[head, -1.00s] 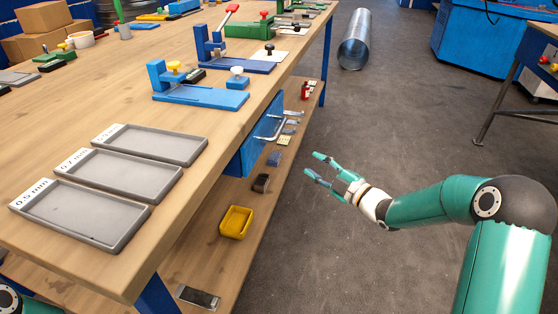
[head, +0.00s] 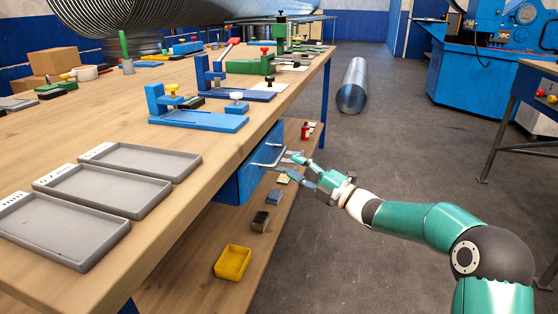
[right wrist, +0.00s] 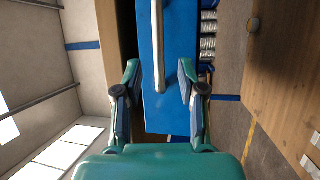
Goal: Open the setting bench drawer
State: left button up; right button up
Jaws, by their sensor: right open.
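The blue setting bench drawer (head: 240,180) sits under the wooden top of the bench (head: 130,215), and it looks closed or nearly so. Its metal bar handle (head: 268,157) sticks out from the front. My right gripper (head: 296,168) is open with its fingers at the handle. In the right wrist view the drawer front (right wrist: 172,95) fills the middle, and the handle (right wrist: 158,50) runs between the two open fingers (right wrist: 160,88), ahead of their tips. I cannot tell whether a finger touches it. My left gripper is out of view.
Grey trays (head: 140,160) and blue fixtures (head: 200,118) stand on the bench top. A yellow bin (head: 232,262) and small items lie on the lower shelf. The floor (head: 350,250) right of the bench is clear, apart from a metal duct (head: 353,86) further back.

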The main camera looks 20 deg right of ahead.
aim_at(279, 154)
jog(key=x, duration=0.6)
jog(key=shift+w+a+r, duration=0.1)
jog(key=shift+w+a, duration=0.1)
jog(key=shift+w, duration=0.05)
grip_shut()
